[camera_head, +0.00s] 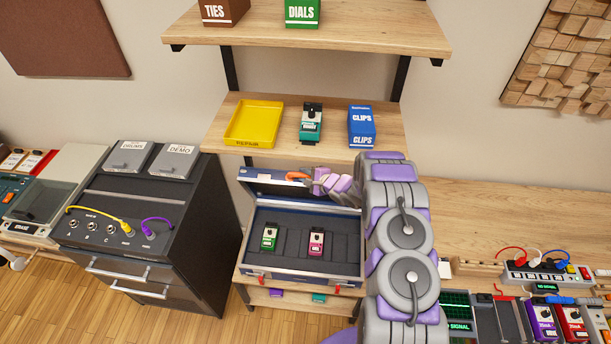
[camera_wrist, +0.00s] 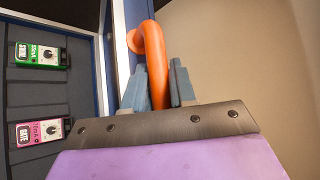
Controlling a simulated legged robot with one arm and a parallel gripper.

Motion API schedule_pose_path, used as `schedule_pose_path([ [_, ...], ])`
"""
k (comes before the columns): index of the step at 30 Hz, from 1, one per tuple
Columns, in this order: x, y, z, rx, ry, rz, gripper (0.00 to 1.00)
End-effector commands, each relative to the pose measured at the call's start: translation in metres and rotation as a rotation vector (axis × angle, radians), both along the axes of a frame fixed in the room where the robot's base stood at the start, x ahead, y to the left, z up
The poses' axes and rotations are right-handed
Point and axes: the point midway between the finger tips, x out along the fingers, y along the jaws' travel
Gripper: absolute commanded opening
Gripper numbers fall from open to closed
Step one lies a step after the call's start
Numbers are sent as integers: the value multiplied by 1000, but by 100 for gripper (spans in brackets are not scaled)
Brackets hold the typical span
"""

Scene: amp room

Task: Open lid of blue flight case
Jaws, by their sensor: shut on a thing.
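The blue flight case (camera_head: 305,276) sits on a wooden shelf in the head view. Its lid (camera_head: 262,182) is raised at the back, so the dark interior shows. Inside are a green pedal (camera_head: 269,237) and a pink pedal (camera_head: 316,241); both also show in the wrist view, green (camera_wrist: 38,54) and pink (camera_wrist: 40,131). My gripper (camera_wrist: 163,85) is shut on the orange handle (camera_wrist: 149,42) of the lid. In the head view my gripper (camera_head: 313,178) is at the lid's upper edge, and my arm hides the case's right side.
A shelf above holds a yellow tray (camera_head: 254,123), a teal pedal (camera_head: 311,124) and a blue clips box (camera_head: 361,128). A black cabinet (camera_head: 150,225) with cables stands left. A bench (camera_head: 510,215) with pedals and a power strip (camera_head: 546,275) is right.

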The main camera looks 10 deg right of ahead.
Motion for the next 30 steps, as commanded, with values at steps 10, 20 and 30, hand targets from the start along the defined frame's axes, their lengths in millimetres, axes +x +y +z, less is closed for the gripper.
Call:
schedule_pose_path([
  [10, 0, -1, -2, -1, 5, -2, 46],
  [20, 0, 0, -5, -2, 9, -2, 46],
  [30, -18, -14, 4, -3, 14, -7, 46],
])
